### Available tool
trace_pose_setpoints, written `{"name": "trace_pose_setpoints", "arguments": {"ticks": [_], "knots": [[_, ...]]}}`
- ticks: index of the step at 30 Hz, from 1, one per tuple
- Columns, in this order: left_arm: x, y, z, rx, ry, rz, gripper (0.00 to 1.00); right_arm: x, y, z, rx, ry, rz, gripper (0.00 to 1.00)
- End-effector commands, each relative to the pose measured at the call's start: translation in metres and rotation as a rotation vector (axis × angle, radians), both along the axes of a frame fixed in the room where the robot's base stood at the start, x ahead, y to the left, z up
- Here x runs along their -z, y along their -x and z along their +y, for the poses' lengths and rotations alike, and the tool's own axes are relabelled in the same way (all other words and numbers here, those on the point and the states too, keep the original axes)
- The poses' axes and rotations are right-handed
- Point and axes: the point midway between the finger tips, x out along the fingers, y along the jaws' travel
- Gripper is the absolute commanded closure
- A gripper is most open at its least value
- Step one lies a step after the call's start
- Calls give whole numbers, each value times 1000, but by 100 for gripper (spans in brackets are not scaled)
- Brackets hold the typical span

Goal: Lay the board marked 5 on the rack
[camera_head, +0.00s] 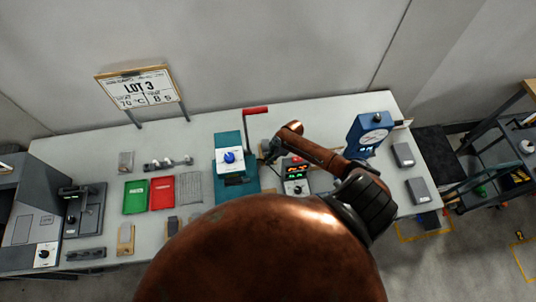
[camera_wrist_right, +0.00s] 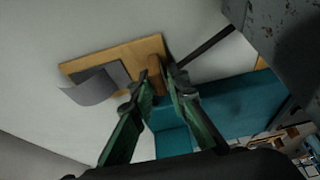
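In the right wrist view, a tan wooden board (camera_wrist_right: 138,55) carries a grey sheet (camera_wrist_right: 92,88) whose end curls over its edge. My right gripper (camera_wrist_right: 157,76) has its green fingers closed in on either side of the board's small wooden block. No number is readable on this board. In the head view my right gripper (camera_head: 268,152) is small and dark, just right of the teal press (camera_head: 222,143). A grey wire rack (camera_head: 190,188) lies flat, with nothing visible on it. My left gripper is out of view.
A green tray (camera_head: 135,197) and a red tray (camera_head: 162,192) lie left of the rack. A wooden board with a grey piece (camera_head: 125,240) lies near the front edge. A controller (camera_head: 295,185) and a blue gauge (camera_head: 370,135) stand right. My arm hides the front middle.

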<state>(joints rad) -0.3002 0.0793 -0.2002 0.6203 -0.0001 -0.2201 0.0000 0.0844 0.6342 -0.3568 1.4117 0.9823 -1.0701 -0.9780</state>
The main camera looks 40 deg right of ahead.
Motion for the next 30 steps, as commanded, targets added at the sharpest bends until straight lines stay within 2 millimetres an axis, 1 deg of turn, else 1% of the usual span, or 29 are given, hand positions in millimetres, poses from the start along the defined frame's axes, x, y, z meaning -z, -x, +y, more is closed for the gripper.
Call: {"name": "trace_pose_setpoints", "arguments": {"ticks": [8,14,15,30], "knots": [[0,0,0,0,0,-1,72,2,-1,0,0,2,-1,86],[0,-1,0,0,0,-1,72,2,-1,0,0,1,-2,99],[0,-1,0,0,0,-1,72,2,-1,0,0,1,-2,100],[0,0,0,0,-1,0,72,0,-1,0,0,1,-2,100]]}}
